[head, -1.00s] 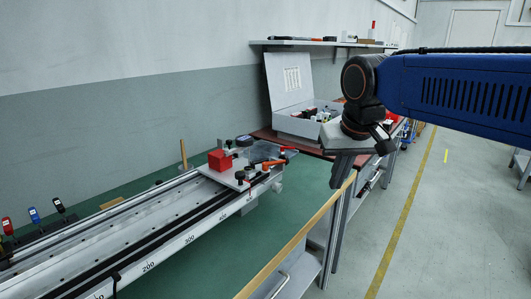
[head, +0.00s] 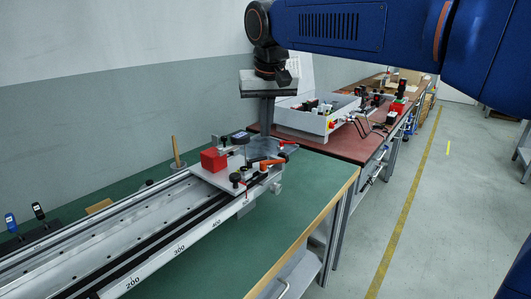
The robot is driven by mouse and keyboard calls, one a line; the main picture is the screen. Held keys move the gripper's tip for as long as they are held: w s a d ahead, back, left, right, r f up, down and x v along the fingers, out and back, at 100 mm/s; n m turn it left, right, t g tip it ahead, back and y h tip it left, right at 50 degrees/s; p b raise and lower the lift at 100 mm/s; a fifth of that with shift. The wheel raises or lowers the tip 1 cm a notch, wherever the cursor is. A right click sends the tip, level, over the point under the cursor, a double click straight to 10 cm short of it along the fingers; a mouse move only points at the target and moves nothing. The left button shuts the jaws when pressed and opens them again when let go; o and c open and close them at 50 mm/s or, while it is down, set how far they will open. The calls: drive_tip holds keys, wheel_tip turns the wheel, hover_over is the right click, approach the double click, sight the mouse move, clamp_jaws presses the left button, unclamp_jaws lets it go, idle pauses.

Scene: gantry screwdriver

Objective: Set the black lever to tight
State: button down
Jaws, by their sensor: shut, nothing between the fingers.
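The carriage plate (head: 225,178) sits at the far end of the long rail. Several small clamp handles stand at its right end: an orange-tipped lever (head: 272,162), a red-tipped one (head: 288,143) and a black knob (head: 235,178). A dark, lever-like part (head: 258,159) lies beside the orange one; it is too small to tell whether it is the black lever or how it is set. My gripper (head: 267,148) points down at the carriage's far right end, shut and empty. It overlaps the handles in the picture; I cannot tell whether it touches anything.
A red block (head: 214,159) sits on the carriage. The rail (head: 150,235) with a number scale runs along the green table (head: 300,205). Black and blue handles (head: 38,210) stand at the left. A grey case (head: 305,122) is on the brown bench behind. The table's right part is clear.

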idle(0.3)
drive_tip(key=x, duration=1)
drive_tip(key=shift+w+d, duration=0.1)
drive_tip(key=shift+w, duration=0.2)
idle(0.4)
